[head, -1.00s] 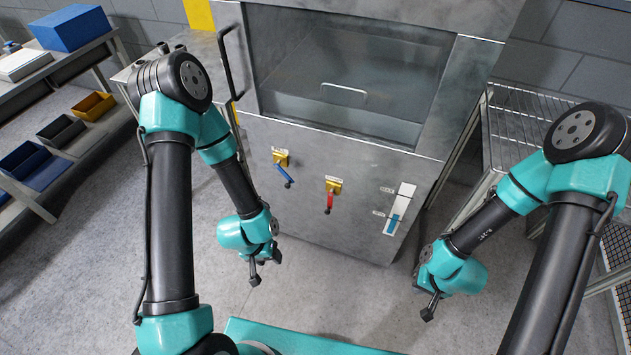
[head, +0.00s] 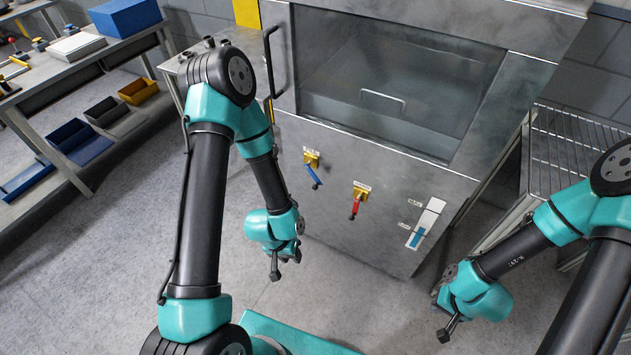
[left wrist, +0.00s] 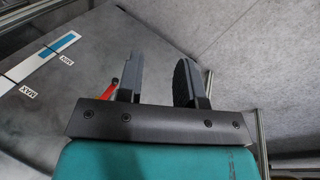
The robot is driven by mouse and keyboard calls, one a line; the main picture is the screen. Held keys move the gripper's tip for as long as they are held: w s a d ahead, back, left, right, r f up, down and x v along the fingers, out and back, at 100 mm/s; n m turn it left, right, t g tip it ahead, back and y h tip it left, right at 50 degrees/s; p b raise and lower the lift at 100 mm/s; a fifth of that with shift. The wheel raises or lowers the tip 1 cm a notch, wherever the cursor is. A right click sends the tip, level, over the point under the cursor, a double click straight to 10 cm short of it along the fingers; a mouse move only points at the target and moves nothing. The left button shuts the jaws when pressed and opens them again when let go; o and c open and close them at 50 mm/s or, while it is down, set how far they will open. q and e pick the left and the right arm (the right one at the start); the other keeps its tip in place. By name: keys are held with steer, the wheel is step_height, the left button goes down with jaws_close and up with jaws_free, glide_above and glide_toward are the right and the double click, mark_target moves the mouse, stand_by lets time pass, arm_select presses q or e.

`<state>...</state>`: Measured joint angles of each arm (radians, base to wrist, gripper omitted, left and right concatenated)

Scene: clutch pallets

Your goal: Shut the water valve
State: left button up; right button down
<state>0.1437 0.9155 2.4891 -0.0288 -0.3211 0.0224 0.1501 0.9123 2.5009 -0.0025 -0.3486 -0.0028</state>
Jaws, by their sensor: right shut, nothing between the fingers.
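Two yellow-mounted valves are on the front of the grey metal machine. One has a blue lever (head: 314,176) slanting down to the right. The other, to its right, has a red lever (head: 355,208) hanging nearly straight down. Their labels are too small to read in the head view. My left gripper (head: 286,264) is open and empty, below and left of the blue lever, apart from both levers. In the left wrist view its fingers (left wrist: 157,82) stand apart, with part of the red lever (left wrist: 108,90) behind the left finger. My right gripper (head: 447,327) is shut and empty, low at the right.
A white level gauge (head: 423,223) with a blue part is right of the levers. A black door handle (head: 271,65) juts out at the machine's upper left. A wire rack (head: 575,150) stands at the right, a shelf with bins (head: 105,111) at the left. The floor between is clear.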

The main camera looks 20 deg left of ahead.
arm_select(q)
steer(key=w+d+m+g, duration=0.1)
steer(key=w+d, duration=0.1)
steer(key=w+d+f+m+g, duration=0.1)
steer(key=w+d+g, duration=0.1)
steer(key=w, duration=0.1)
steer(key=shift+d+f, duration=0.15)
jaws_close()
steer(key=w+d+r+t+y, duration=0.1)
steer(key=w+y, duration=0.3)
steer(key=w, duration=0.4)
steer(key=w+d+r+m+t+y, duration=0.1)
steer(key=w+r+y, duration=0.3)
steer(key=w, duration=0.4)
steer(key=w+d+r+t+y, duration=0.1)
steer(key=w+r+t+y, duration=0.1)
steer(key=w, duration=0.6)
steer(key=shift+d+r+m+t+y, duration=0.3)
steer(key=shift+r+y, duration=0.35)
steer(key=shift+y, duration=0.55)
